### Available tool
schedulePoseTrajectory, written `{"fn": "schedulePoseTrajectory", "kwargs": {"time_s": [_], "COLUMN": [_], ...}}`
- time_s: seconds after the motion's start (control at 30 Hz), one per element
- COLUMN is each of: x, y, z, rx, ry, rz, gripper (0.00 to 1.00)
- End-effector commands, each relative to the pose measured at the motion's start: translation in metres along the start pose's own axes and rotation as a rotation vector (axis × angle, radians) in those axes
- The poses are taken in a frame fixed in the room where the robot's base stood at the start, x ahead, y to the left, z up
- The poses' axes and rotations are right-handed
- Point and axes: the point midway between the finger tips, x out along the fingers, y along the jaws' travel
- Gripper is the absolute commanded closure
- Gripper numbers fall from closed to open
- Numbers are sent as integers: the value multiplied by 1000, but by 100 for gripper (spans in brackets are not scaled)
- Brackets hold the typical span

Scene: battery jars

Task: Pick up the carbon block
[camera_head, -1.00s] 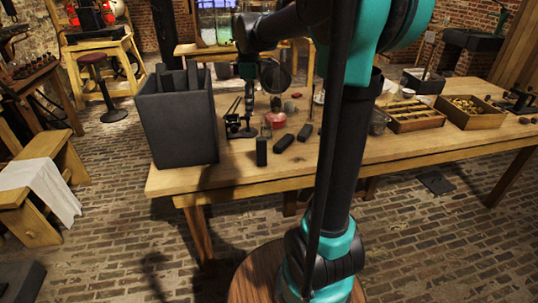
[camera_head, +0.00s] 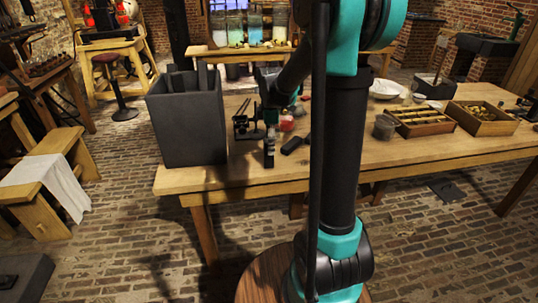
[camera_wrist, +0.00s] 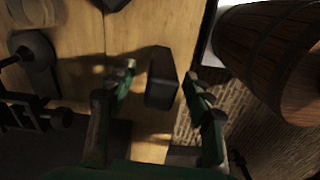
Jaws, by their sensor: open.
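A black carbon block (camera_head: 269,158) stands upright near the table's front edge in the head view. My gripper (camera_head: 270,138) is over it, fingers pointing down. In the wrist view a dark block (camera_wrist: 162,78) lies between the two spread green fingers of my gripper (camera_wrist: 160,76), with gaps on both sides. The fingers are open and hold nothing. A second dark block (camera_head: 292,145) lies on the table just right of the gripper. The arm hides part of the table behind it.
A large dark square jar (camera_head: 190,130) stands left of the gripper, with slabs in it. A small dark stand (camera_head: 245,125) is close behind left.

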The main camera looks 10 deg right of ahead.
Motion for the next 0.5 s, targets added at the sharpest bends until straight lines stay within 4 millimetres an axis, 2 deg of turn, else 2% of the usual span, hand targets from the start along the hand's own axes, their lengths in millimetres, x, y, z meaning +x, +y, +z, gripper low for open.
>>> {"fn": "schedulePoseTrajectory", "kwargs": {"time_s": [0.17, 0.5], "x": [10, 52], "y": [0, -1], "z": [-1, -5], "rx": [0, 0], "ry": [0, 0], "rz": [0, 0], "gripper": [48, 48]}}
